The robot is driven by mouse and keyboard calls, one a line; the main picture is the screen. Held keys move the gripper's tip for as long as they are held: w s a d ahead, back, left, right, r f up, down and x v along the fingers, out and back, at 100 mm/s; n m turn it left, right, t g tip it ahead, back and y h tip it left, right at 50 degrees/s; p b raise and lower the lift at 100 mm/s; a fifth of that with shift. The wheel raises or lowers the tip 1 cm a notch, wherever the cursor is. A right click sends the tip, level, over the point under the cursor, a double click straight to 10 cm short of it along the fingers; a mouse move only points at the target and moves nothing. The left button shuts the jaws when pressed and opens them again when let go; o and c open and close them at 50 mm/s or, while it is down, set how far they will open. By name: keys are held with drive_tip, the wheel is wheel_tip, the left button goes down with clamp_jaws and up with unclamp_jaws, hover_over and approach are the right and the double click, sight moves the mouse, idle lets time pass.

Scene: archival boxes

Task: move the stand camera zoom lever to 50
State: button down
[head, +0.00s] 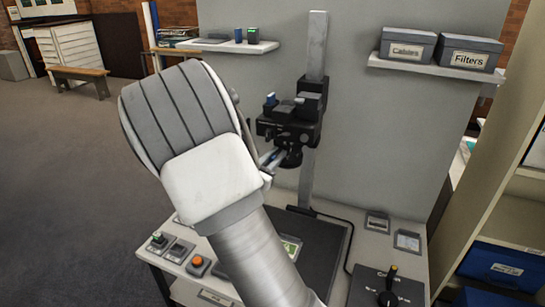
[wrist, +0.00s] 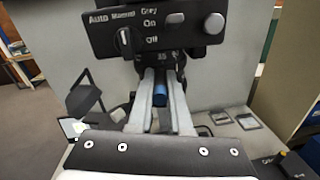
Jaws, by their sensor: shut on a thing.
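The stand camera (head: 305,131) is a black unit on a grey upright column (head: 317,50); in the wrist view its control panel (wrist: 105,32) fills the top and reads Auto, Manual, Grey, On and Off. My gripper (head: 268,172) reaches in below the camera's lens. In the wrist view my gripper (wrist: 163,78) has both pale fingers closed around a blue lever (wrist: 160,95), which looks like the zoom lever.
Below is a bench with a dark baseboard (head: 317,262), several buttons at its left and a black box (head: 385,290) with a yellow-tipped lever at right. Shelves with Cables (head: 407,49) and Filters (head: 466,55) boxes hang on the wall. Open floor lies left.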

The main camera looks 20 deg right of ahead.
drive_tip(key=shift+s+d+n+t+y+b, duration=0.3)
drive_tip(key=shift+n+t+y+b, duration=0.1)
drive_tip(key=shift+n+t+y, duration=0.15)
idle(0.5)
drive_tip(key=c, duration=0.8)
unclamp_jaws()
drive_tip(key=shift+a, duration=0.1)
drive_tip(key=shift+c, duration=0.2)
drive_tip(key=v, duration=1.7)
drive_tip(key=shift+s, duration=0.2)
drive_tip(key=shift+a, duration=0.1)
